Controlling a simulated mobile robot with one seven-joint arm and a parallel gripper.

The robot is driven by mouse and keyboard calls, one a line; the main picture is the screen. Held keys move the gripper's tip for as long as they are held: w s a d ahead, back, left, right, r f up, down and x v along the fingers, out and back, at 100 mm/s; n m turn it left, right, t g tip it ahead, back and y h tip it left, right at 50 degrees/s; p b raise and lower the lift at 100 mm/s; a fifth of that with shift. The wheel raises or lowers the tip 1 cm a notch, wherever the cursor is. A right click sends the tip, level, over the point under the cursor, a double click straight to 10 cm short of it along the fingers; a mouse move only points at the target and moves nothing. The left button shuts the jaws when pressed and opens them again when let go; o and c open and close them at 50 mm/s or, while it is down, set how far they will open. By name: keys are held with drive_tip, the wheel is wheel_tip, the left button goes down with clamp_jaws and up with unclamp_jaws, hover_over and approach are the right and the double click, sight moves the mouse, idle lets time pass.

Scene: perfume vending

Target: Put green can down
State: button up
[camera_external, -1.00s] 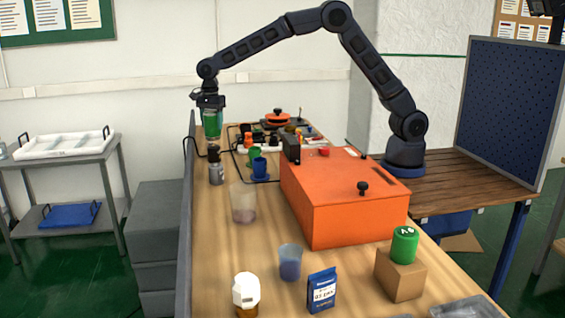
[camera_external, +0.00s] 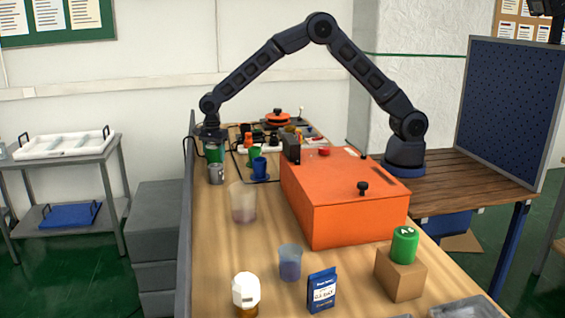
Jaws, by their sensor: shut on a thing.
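My gripper (camera_external: 210,136) is at the far left end of the wooden bench, pointing down. It is shut on a green can (camera_external: 214,153), which hangs upright below it. The can's lower edge appears right above a grey metal container (camera_external: 216,174) in this view. I cannot tell whether the can touches it or is behind it. Another green can (camera_external: 405,245), with white marks on its lid, stands on a cardboard box (camera_external: 400,275) at the front right.
An orange box (camera_external: 345,210) with a black knob fills the bench's middle right. A blue cup (camera_external: 259,167) and a small green cup (camera_external: 252,156) stand right of the held can. A clear beaker (camera_external: 243,203) stands nearer.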

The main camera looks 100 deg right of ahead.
drive_tip(key=shift+f, duration=0.1)
drive_tip(key=o, duration=1.2)
wheel_tip(320, 180, up, 12)
drive_tip(key=shift+s+r, duration=0.1)
drive_tip(key=shift+r, duration=0.1)
drive_tip(key=s+a+r+n+t, duration=0.15)
drive_tip(key=s+r+n, duration=0.25)
drive_tip(key=s+r, duration=0.4)
drive_tip(key=s+a+r+n, duration=0.3)
drive_tip(key=s+r+n, duration=0.15)
drive_tip(key=s, duration=0.45)
drive_tip(key=s+a+r+n+t, duration=0.15)
drive_tip(key=s+r+n, duration=0.25)
drive_tip(key=s+r, duration=0.4)
drive_tip(key=s+a+f+n, duration=0.1)
drive_tip(key=s+n, duration=0.3)
drive_tip(key=s, duration=0.6)
drive_tip(key=s+a+f+n+t, duration=0.1)
drive_tip(key=s+n, duration=0.3)
drive_tip(key=s, duration=0.6)
drive_tip(key=s+a+f+n, duration=0.2)
drive_tip(key=s+a+n, duration=0.1)
drive_tip(key=s, duration=0.8)
drive_tip(key=shift+f+n+t, duration=0.1)
drive_tip(key=shift+n+t, duration=0.2)
drive_tip(key=shift+n, duration=0.55)
